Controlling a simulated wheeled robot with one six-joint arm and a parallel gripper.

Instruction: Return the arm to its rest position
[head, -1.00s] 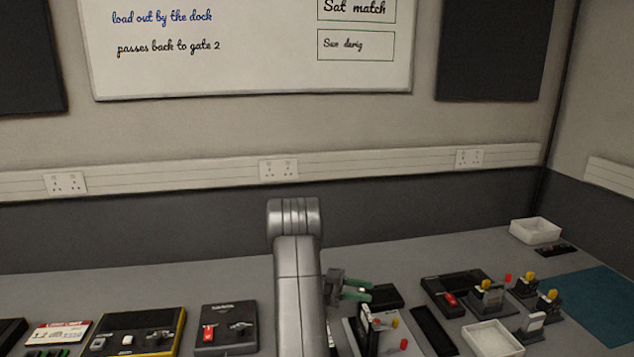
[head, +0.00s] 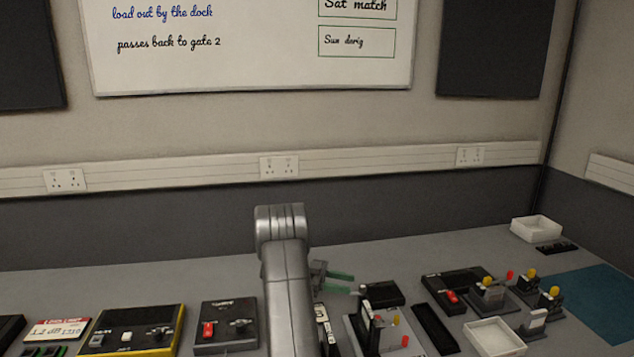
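My gripper (head: 338,282) shows just right of my grey arm, above the bench. Its two green fingers stand a little apart, one above the other, and I see nothing between them. The arm link in front hides part of the gripper's body. The arm rises from the bottom middle of the head view and its elbow stands up against the dark lower wall.
The grey bench (head: 130,287) carries black boxes with red switches (head: 226,325), a yellow-edged box (head: 133,330), stands with yellow and red tips (head: 377,327), white trays (head: 496,338) and a teal mat (head: 600,300).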

